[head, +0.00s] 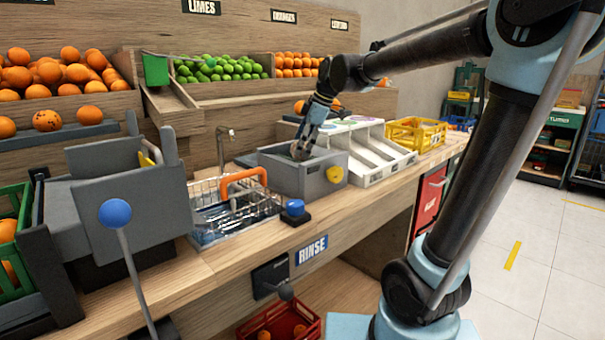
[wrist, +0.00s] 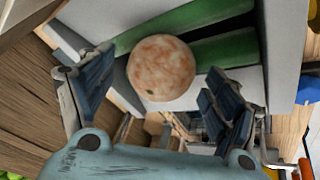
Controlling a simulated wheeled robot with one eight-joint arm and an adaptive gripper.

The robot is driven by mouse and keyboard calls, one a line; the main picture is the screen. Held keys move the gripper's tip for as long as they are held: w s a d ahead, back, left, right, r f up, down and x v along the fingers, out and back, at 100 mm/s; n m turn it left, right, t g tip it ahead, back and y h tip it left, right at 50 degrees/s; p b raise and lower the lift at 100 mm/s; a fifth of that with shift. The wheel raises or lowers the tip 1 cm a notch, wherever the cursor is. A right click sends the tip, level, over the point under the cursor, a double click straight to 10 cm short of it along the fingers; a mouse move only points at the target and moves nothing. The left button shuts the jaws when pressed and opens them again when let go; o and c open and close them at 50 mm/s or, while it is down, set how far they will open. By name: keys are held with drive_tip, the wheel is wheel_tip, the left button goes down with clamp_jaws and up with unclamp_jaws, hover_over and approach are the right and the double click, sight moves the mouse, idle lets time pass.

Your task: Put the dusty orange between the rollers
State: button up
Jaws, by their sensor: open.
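The dusty orange (wrist: 161,68), pale with orange-brown blotches, shows in the wrist view in front of two green rollers (wrist: 222,50). It overlaps both rollers; I cannot tell how firmly it rests between them. My gripper (wrist: 158,98) is open, with its blue-padded fingers to the left and right of the orange and apart from it. In the head view my gripper (head: 303,146) reaches down into the grey box (head: 287,178) with a yellow knob. The rollers and most of the orange are hidden there by the box wall and my fingers.
White sloped trays (head: 372,150) and a yellow crate (head: 416,134) are to the right. Fruit bins with limes (head: 220,68) stand behind.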

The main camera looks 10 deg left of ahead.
drive_tip(key=v, duration=1.2)
idle(0.3)
drive_tip(key=s+d+f+m+h, duration=0.1)
drive_tip(key=s+d+f+m, duration=0.5)
drive_tip(key=f, duration=0.5)
drive_tip(key=s+d+f+m+h, duration=0.2)
drive_tip(key=s+d+f+m, duration=0.5)
drive_tip(key=d+f, duration=0.3)
drive_tip(key=s+d+f+m+h, duration=0.1)
drive_tip(key=s+d+f+m, duration=0.5)
drive_tip(key=f, duration=0.7)
drive_tip(key=s+d, duration=0.2)
drive_tip(key=d, duration=0.1)
drive_tip(key=shift+s+m+t+h, duration=0.3)
drive_tip(key=shift+s+h, duration=0.05)
drive_tip(key=shift+h, duration=0.05)
drive_tip(key=shift+d+f, duration=0.1)
